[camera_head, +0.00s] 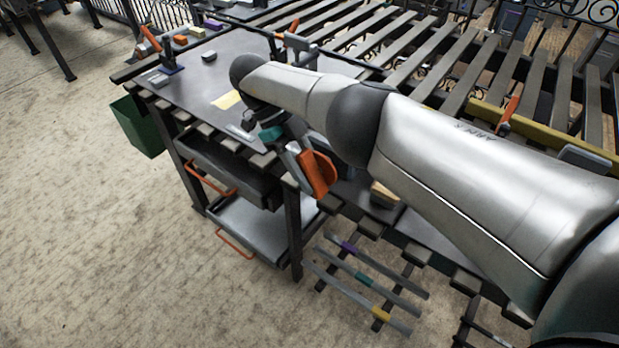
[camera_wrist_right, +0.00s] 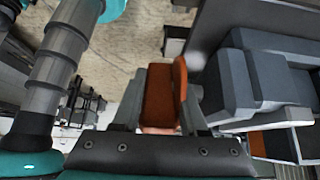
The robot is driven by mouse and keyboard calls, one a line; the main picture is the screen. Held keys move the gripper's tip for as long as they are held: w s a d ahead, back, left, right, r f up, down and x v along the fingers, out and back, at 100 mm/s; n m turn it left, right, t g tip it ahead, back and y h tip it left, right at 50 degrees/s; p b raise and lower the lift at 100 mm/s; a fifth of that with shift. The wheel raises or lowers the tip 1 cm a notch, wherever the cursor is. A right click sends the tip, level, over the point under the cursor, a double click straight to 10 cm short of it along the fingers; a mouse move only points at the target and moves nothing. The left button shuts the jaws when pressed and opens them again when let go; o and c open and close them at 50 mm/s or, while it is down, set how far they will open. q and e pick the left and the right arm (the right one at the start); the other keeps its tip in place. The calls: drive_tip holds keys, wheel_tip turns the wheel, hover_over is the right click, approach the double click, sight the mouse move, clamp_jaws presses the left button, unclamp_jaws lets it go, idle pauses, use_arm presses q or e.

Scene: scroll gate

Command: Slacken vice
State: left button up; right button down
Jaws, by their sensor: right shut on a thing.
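The vice's grey-blue body shows at the right of the wrist view (camera_wrist_right: 262,78); in the head view it is mostly hidden behind my right arm. Its orange handle (camera_head: 318,173) shows below my right forearm at the table's front edge, and in the wrist view (camera_wrist_right: 160,98) it stands between my fingers. My right gripper (camera_wrist_right: 158,88) is shut on this orange handle, with one grey finger on each side. In the head view my arm hides much of the gripper. My left gripper is not in view.
The dark workbench (camera_head: 215,82) carries a yellow sheet (camera_head: 227,99) and an orange-handled clamp (camera_head: 150,40). Drawers with orange pulls (camera_head: 235,243) are under it. A green bin (camera_head: 137,125) hangs at the left. Taped bars (camera_head: 365,280) lie low in front.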

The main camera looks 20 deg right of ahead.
drive_tip(key=shift+d, duration=0.2)
drive_tip(key=shift+c, duration=2.2)
unclamp_jaws()
drive_tip(key=shift+a, duration=0.1)
